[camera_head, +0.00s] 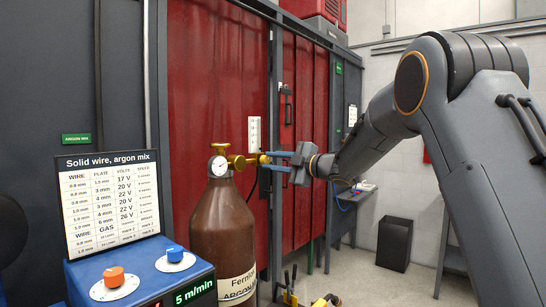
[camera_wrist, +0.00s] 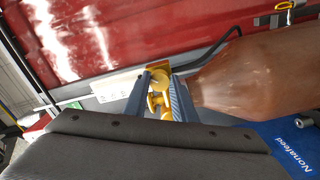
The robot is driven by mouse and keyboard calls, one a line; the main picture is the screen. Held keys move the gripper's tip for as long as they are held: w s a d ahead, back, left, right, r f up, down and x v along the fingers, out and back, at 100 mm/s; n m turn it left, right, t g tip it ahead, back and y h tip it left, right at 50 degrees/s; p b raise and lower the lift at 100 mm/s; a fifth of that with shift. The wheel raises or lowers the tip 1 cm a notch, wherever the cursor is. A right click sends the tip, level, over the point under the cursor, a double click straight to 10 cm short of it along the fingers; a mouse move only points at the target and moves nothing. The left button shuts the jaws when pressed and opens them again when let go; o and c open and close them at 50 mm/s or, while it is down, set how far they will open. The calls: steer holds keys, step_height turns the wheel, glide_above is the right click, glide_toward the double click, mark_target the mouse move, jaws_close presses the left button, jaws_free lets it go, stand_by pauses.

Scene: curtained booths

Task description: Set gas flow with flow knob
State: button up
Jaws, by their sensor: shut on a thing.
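A brown gas cylinder (camera_head: 222,232) stands upright in front of a red curtain, with a brass regulator (camera_head: 236,161) and a round white gauge (camera_head: 218,166) on top. A white flow scale (camera_head: 254,134) rises above the regulator's right end. My gripper (camera_head: 272,161) reaches in from the right, its blue-grey fingers at the yellow flow knob on that end. In the wrist view the fingers lie on both sides of the yellow flow knob (camera_wrist: 158,101), shut on it. The cylinder also shows there at right (camera_wrist: 240,75). The gauge reading is too small to tell.
A blue welder (camera_head: 150,270) with orange and blue knobs stands at front left, its display reading 5 m/min. A settings chart (camera_head: 110,200) stands behind it. A dark bin (camera_head: 395,244) and a small table (camera_head: 355,192) are at right. Clamps and handles lie low beside the cylinder.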

steer(key=m+p, duration=0.2)
steer(key=m, duration=0.2)
steer(key=shift+s+f+p, duration=0.1)
steer(key=shift+p, duration=0.3)
steer(key=shift+f+m+p, duration=0.1)
steer(key=shift+m+p, duration=0.7)
steer(key=shift+m, duration=0.8)
steer(key=o, duration=1)
steer(key=shift+o, duration=0.2)
steer(key=b+v, duration=0.3)
steer(key=v, duration=0.4)
steer(key=shift+s+d, duration=0.3)
